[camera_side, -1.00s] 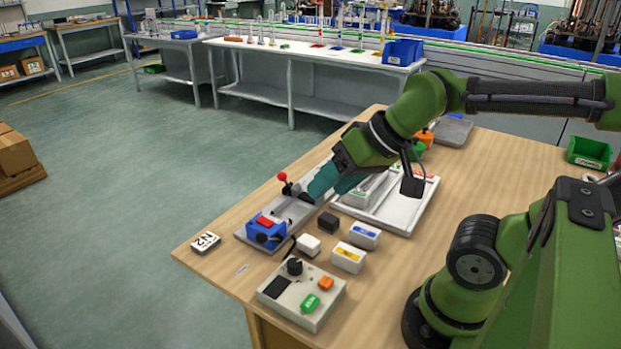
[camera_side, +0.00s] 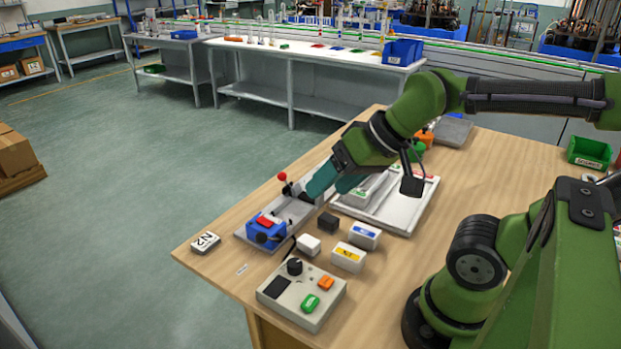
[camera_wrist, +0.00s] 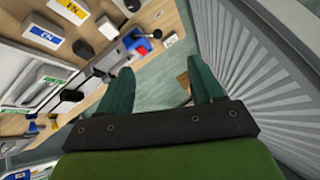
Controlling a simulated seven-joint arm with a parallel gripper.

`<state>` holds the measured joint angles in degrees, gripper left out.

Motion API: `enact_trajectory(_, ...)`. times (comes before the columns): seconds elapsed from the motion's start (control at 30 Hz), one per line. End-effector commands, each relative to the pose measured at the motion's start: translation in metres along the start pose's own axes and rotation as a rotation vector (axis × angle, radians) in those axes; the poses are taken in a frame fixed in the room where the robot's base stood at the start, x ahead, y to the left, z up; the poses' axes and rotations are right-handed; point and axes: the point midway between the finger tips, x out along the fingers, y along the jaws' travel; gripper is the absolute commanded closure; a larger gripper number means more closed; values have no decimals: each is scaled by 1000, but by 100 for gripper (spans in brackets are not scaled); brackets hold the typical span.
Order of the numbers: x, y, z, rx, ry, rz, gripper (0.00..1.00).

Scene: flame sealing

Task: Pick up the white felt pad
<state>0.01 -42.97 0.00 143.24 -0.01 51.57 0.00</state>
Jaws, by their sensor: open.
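A small plain white block (camera_side: 308,245), which looks like the white felt pad, rests on the wooden table near the control box. It also shows in the wrist view (camera_wrist: 107,27), at upper left. I cannot make out a felt texture. My gripper (camera_side: 318,188) is above the grey-based fixture, beyond the white block and apart from it. In the wrist view my gripper (camera_wrist: 160,75) has its two teal fingers spread, with nothing between them. In the side view one finger largely hides the other and part of the fixture.
A black block (camera_side: 328,222) and blue- and yellow-labelled blocks (camera_side: 348,257) stand close to the white block. A control box (camera_side: 302,295) is in front. A blue fixture (camera_side: 266,233) with a red-knobbed lever is to the left. A white tray (camera_side: 402,215) lies behind.

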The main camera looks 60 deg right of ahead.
Motion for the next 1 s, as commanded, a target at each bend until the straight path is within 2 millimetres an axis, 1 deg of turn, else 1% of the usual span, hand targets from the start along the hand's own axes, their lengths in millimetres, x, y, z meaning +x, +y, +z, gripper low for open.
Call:
enact_trajectory(0.13, 2, 1, 0, 4, -8, 5, 34)
enact_trajectory(0.2, 9, 4, 1, 15, -36, 21, 34)
enact_trajectory(0.27, 17, 7, -3, 24, -64, 40, 34)
enact_trajectory(0.47, 55, 26, -29, -2, -239, 160, 34)
enact_trajectory(0.6, 84, 44, -48, -68, -379, 239, 34)
enact_trajectory(0.73, 104, 60, -61, -137, -488, 288, 34)
enact_trajectory(0.83, 113, 68, -70, -188, -544, 310, 34)
enact_trajectory(0.9, 111, 69, -77, -233, -562, 316, 34)
enact_trajectory(0.93, 109, 69, -78, -247, -565, 315, 34)
enact_trajectory(1.0, 112, 71, -72, -261, -581, 312, 34)
